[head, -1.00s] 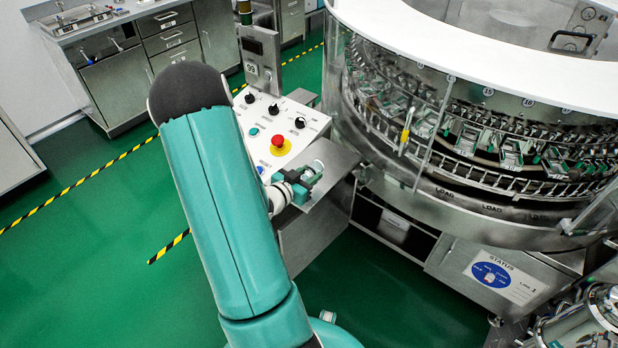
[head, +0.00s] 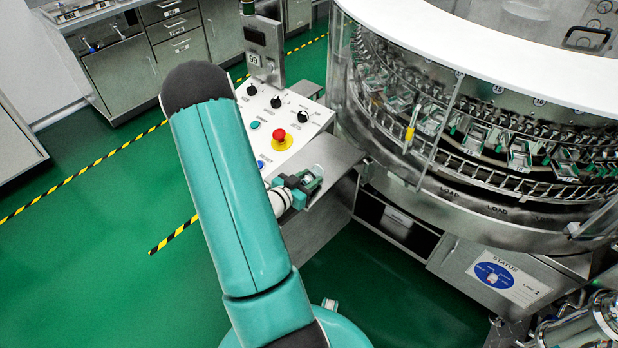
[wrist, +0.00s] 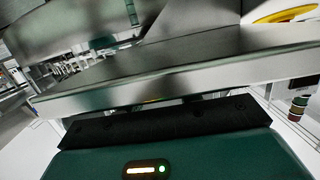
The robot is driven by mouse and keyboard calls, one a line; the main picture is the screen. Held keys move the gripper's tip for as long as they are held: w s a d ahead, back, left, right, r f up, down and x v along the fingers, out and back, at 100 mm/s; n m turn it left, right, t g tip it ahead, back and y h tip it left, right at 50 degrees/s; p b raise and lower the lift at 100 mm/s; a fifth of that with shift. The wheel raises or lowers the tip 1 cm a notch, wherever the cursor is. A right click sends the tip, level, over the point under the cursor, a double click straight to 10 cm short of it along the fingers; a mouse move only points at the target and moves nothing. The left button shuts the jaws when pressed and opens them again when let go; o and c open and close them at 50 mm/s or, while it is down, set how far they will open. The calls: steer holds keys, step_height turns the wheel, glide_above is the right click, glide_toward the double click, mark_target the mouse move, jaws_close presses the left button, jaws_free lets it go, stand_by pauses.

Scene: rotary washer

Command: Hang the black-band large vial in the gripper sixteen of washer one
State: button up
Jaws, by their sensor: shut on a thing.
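In the head view my gripper (head: 308,178) is at the end of my teal arm, over the steel shelf (head: 338,160) at the washer's front left. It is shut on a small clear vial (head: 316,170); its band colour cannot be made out. The washer (head: 400,150) stands to the right, with a ring of small metal vial grippers (head: 520,155) behind a clear guard. In the wrist view my teal gripper housing (wrist: 180,155) fills the bottom; the fingertips and vial are hidden.
A control panel (head: 272,125) with a red emergency stop stands left of the shelf. In the wrist view the shelf's edge (wrist: 190,77) crosses close ahead of my gripper. The green floor (head: 100,220) is clear at left. A status plate (head: 508,276) is at lower right.

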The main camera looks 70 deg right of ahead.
steer(key=shift+f, duration=0.15)
steer(key=o, duration=1)
steer(key=shift+w+a+r, duration=0.15)
steer(key=shift+a+r, duration=0.05)
steer(key=shift+a, duration=0.05)
steer(key=v, duration=1.1)
steer(key=shift+a+r, duration=0.15)
steer(key=shift+a, duration=0.05)
